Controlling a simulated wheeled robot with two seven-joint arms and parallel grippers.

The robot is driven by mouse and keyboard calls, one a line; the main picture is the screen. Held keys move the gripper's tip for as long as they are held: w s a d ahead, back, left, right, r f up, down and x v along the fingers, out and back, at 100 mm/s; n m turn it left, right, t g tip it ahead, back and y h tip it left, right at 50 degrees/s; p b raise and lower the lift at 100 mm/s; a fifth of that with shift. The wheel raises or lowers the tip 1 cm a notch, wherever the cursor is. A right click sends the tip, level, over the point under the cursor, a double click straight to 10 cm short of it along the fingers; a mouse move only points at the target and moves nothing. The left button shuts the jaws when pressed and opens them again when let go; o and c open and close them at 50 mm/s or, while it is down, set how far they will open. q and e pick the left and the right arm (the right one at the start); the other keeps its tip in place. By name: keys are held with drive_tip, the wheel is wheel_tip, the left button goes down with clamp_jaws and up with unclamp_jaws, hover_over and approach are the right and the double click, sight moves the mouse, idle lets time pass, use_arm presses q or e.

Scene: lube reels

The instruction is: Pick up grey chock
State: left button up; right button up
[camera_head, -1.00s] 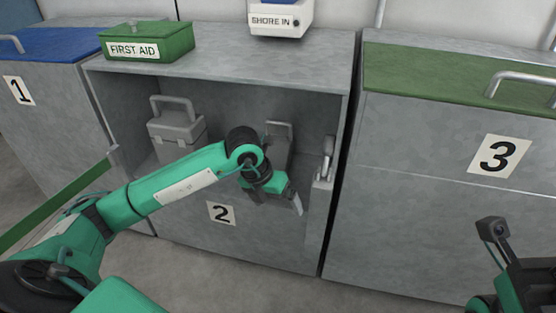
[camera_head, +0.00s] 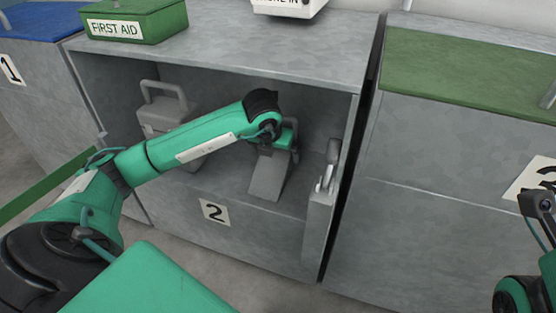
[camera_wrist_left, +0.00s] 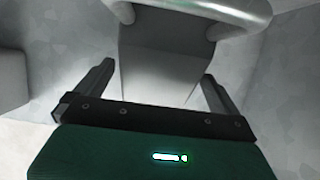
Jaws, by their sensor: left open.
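The grey chock (camera_head: 267,178), a sloped block with a handle, stands inside open compartment 2, right of its middle. In the left wrist view the chock (camera_wrist_left: 160,65) lies ahead of and between the two fingers, with its thick rounded handle (camera_wrist_left: 195,12) across the top. My left gripper (camera_head: 287,146) is open beside the chock's upper part; my arm hides some of it in the head view. The fingers (camera_wrist_left: 155,85) are spread wide, and I cannot tell whether they touch the chock. My right gripper (camera_head: 543,215) is partly visible at the right edge, its jaw state unclear.
A grey case with a handle (camera_head: 160,112) stands left in the same compartment. The compartment's side wall and a metal latch (camera_head: 328,172) are close on the right. A green first aid box (camera_head: 135,20) sits on top. Locker 3 (camera_head: 450,150) stands to the right.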

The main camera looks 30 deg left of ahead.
sight(277, 158)
use_arm(q)
drive_tip(key=shift+b+x, duration=1.3)
drive_tip(key=shift+x, duration=1)
drive_tip(key=c, duration=1.5)
drive_tip(key=shift+r, duration=0.1)
drive_tip(key=shift+r, duration=0.15)
